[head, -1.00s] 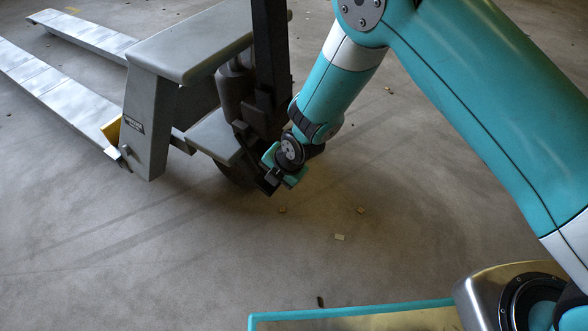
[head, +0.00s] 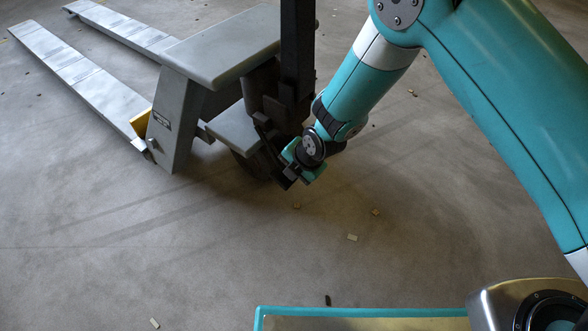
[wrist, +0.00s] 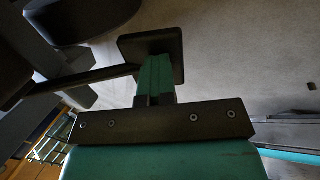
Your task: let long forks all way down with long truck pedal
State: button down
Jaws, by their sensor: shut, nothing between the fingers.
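The pallet truck (head: 220,45) stands at the upper left of the head view, its two long forks (head: 85,70) reaching away to the far left. The forks are low over the floor; any gap beneath them is hard to judge. My gripper (head: 291,178) is shut, at the truck's near end below the dark mast. In the wrist view my shut fingers (wrist: 155,80) point at the dark pedal pad (wrist: 150,43), with their tips at it; whether they press it is unclear. A thin lever runs left from the pad. In the head view the pedal is mostly hidden behind my gripper.
The concrete floor (head: 200,250) in front and to the right of the truck is open, with only small chips (head: 352,237) scattered on it. The dark mast (head: 297,50) rises close beside my forearm.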

jog(key=shift+s+d+f, duration=0.25)
jog(key=shift+s+f, duration=0.05)
jog(key=w+a+p+v, duration=0.1)
jog(key=p+v, duration=0.9)
jog(key=v, duration=0.4)
jog(key=shift+r, duration=0.45)
jog(key=shift+r, duration=0.1)
